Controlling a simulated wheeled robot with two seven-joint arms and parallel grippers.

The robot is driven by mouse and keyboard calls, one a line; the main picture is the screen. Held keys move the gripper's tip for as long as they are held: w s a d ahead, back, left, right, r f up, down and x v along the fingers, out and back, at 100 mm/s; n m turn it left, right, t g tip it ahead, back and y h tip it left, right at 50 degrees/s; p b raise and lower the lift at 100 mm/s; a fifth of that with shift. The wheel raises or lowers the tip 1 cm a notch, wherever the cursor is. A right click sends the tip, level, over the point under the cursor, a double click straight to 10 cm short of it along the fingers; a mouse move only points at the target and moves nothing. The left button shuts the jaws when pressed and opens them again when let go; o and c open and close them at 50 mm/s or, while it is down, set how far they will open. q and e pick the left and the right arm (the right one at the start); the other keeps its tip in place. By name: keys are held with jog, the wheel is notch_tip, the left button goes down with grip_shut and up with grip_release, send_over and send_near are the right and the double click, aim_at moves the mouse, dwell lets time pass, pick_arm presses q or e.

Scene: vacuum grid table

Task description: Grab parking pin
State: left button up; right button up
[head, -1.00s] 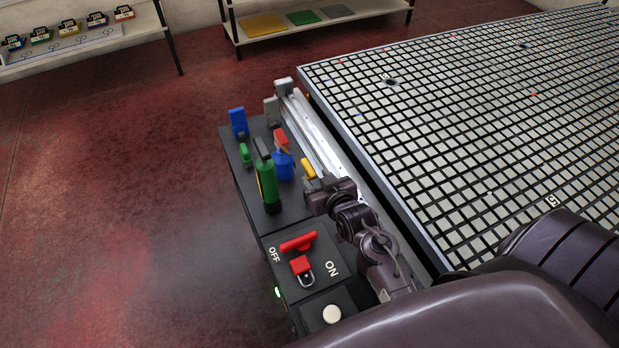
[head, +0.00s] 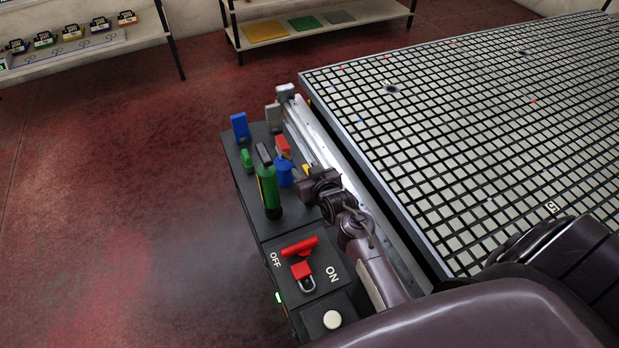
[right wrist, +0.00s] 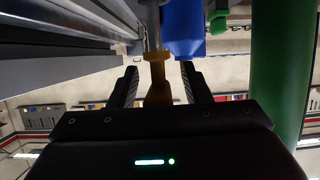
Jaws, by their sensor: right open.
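A yellow pin (head: 306,168), which I take for the parking pin, stands at the rail beside the grid table, mostly hidden behind my right gripper (head: 309,176) in the head view. In the right wrist view the yellow pin (right wrist: 157,88) lies between the two dark fingers of my right gripper (right wrist: 160,72). The fingers are apart, one on each side of the pin, and I see gaps between them and it. My left gripper is not in view.
Close by on the dark side shelf stand a green bottle (head: 268,187), a blue bottle (head: 284,174) and a blue item (head: 240,126). A red switch and padlock (head: 302,269) sit nearer me. The grid table (head: 450,130) is clear.

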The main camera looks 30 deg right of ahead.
jog(key=shift+c, duration=0.2)
grip_shut()
jog(key=shift+r, duration=0.1)
